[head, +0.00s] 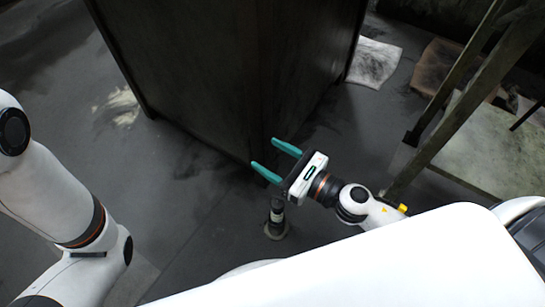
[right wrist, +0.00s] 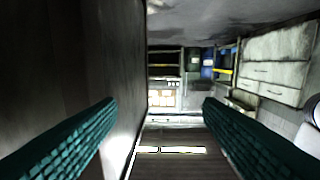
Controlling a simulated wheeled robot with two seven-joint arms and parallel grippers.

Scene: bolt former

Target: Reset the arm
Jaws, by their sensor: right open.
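My right gripper (head: 263,154) has two teal fingers held wide apart with nothing between them. It is in front of the lower corner of a dark cabinet, right of centre in the head view. In the right wrist view the open fingers (right wrist: 160,106) frame an empty gap, with a dark wall close on the left. My left arm comes in at the left edge of the head view, bent downward; its gripper is not in view.
The tall dark cabinet (head: 215,75) stands close by the right gripper. A small dark post (head: 276,218) stands on the floor below it. A metal frame (head: 450,92) rises at right. White drawers (right wrist: 268,72) show at right in the wrist view. Floor at left is open.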

